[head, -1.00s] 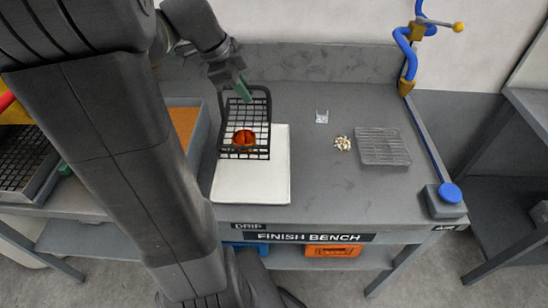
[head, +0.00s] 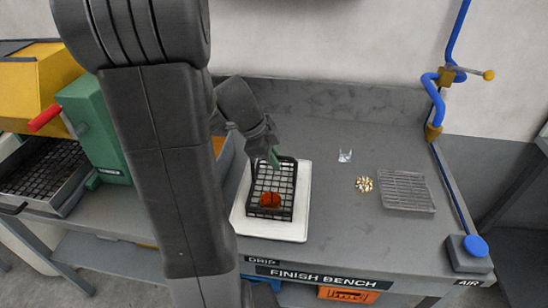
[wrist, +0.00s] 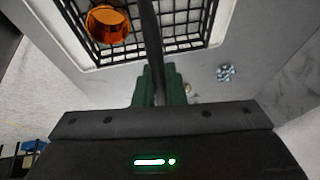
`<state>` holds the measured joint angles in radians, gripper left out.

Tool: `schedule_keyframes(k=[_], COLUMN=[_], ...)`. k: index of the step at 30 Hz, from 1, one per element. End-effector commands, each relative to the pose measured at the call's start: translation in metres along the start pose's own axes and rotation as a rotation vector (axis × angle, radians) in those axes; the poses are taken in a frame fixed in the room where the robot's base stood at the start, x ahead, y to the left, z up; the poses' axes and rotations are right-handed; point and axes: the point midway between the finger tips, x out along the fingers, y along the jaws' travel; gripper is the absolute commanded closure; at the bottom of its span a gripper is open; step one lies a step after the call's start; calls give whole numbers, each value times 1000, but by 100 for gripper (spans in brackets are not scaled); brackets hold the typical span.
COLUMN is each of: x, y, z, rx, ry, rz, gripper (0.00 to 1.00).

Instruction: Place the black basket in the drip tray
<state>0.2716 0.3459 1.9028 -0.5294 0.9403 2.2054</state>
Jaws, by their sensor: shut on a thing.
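The finish bench (head: 340,215) has free room right of the tray. A blue air line (head: 445,150) runs along the right edge. A green machine (head: 95,125) stands left.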

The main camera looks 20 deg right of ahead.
Motion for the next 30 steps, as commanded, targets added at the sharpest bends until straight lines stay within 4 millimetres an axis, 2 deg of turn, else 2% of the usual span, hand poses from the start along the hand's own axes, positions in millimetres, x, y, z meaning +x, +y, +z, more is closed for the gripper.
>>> schedule_keyframes(k=[7,8,10,11,23,26,30], x=[3,2,1,1,-5,-21,-53], y=[0,0,0,0,-1,-1,-1], z=[1,1,1,1,0,0,0], rx=[0,0,0,0,0,0,1], ry=[0,0,0,0,-1,-2,-3], rz=[-1,0,0,0,-2,-6,-8], gripper=[100,84,70,68,68,68,68])
